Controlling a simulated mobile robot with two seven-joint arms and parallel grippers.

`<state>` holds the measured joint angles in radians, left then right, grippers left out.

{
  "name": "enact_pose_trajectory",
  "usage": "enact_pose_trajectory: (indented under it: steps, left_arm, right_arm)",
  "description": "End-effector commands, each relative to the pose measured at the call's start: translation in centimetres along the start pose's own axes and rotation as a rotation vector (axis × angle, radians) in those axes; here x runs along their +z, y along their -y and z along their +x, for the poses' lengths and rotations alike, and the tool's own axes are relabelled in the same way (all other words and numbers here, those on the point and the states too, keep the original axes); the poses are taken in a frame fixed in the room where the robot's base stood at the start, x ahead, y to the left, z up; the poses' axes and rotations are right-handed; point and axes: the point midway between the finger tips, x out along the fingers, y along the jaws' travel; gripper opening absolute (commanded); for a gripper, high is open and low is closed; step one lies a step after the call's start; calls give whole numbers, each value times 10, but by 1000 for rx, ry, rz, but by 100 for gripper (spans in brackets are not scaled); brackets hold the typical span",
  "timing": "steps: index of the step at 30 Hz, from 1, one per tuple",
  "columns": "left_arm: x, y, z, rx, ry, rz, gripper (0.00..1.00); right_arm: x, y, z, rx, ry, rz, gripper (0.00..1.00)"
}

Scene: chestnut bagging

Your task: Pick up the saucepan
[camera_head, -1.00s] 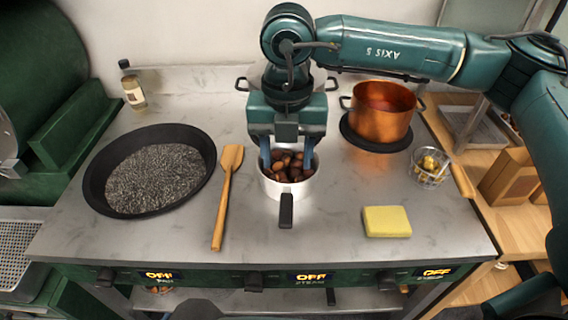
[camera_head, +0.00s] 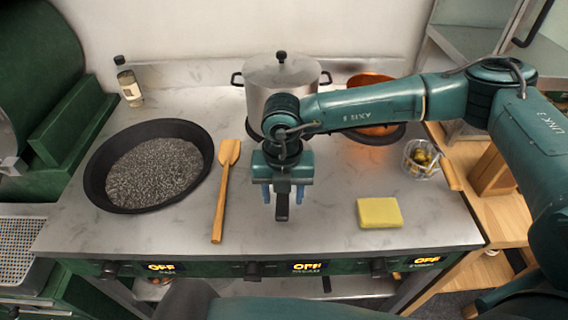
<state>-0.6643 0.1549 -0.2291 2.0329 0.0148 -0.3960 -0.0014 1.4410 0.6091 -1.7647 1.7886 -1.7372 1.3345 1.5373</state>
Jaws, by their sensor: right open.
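The saucepan's dark handle (camera_head: 282,213) shows below my right gripper, pointing toward the front of the worktop. The pan's light body and the chestnuts are hidden behind the gripper. My right gripper (camera_head: 283,194) is open, with one blue finger on each side of the handle in the picture. I cannot tell whether the fingers are level with the handle or above it. Nothing is seen held. My left gripper is out of view.
A wide dark pan (camera_head: 98,181) and a wooden spatula (camera_head: 222,192) lie to the left. A lidded steel pot (camera_head: 290,75) stands behind. A copper pot (camera_head: 372,80), partly hidden by my arm, a wire basket (camera_head: 420,158) and a yellow sponge (camera_head: 380,212) are to the right.

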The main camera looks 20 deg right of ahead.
Motion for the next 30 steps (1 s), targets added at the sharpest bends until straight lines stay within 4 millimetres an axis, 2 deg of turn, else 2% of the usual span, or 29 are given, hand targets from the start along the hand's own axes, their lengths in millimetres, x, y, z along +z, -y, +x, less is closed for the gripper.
enact_pose_trajectory:
  steps: [6,24,30]
  left_arm:
    - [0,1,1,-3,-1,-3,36]
    - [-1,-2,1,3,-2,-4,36]
    - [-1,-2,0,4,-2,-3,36]
  right_arm:
    - [0,0,1,0,0,0,48]
    - [0,0,0,0,0,0,0]
    - [1,-1,-2,3,5,0,0]
